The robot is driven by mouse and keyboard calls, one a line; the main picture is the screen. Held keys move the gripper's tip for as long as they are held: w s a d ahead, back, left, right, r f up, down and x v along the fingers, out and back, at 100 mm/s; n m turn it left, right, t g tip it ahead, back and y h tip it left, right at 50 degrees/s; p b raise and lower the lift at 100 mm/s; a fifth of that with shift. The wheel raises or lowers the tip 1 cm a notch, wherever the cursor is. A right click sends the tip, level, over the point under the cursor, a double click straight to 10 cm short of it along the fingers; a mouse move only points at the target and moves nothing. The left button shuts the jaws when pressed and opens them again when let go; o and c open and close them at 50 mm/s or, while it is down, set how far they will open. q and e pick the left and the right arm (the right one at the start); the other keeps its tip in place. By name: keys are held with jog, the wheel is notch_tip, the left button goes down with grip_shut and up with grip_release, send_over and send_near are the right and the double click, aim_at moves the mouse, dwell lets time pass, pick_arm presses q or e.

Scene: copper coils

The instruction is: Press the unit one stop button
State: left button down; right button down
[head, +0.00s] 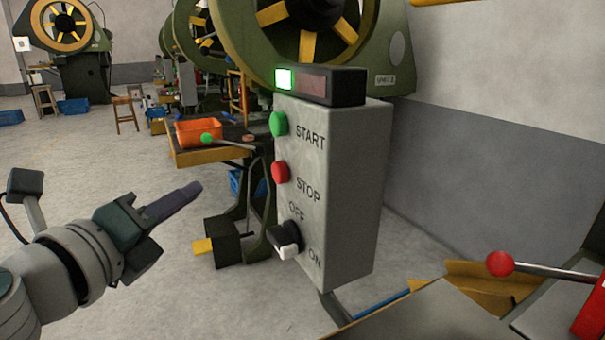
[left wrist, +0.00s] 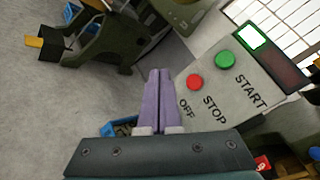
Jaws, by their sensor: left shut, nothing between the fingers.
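The red stop button (head: 280,172) sits on the left part of a grey control box (head: 345,190), beside the word STOP. A green start button (head: 279,124) is above it and a black OFF/ON switch (head: 285,240) below. The lamp (head: 285,79) on top glows green. My left gripper (head: 196,188) is shut and empty, left of the box and apart from the stop button. In the left wrist view, the closed purple fingers (left wrist: 160,75) point up, with the red button (left wrist: 194,82) to their right. My right gripper is out of view.
A green press (head: 235,50) with a large wheel stands behind the box. An orange bin (head: 198,132) sits on a wooden table behind it. A red-knobbed lever (head: 500,263) is at the lower right.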

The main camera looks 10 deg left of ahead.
aim_at(280, 173)
pick_arm(q)
jog(key=w+d, duration=0.5)
jog(key=d, duration=0.2)
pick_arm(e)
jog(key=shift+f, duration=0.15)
pick_arm(q)
jog(key=shift+d, duration=0.15)
dwell(1.9)
jog(key=shift+w+d, duration=0.15)
jog(key=shift+d, duration=0.15)
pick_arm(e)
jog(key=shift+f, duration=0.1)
pick_arm(q)
jog(key=shift+w+d+b, duration=0.3)
jog(key=shift+d+b, duration=0.1)
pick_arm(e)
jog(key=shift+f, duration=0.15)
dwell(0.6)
pick_arm(q)
jog(key=shift+s+a, duration=0.5)
jog(key=shift+a, duration=0.25)
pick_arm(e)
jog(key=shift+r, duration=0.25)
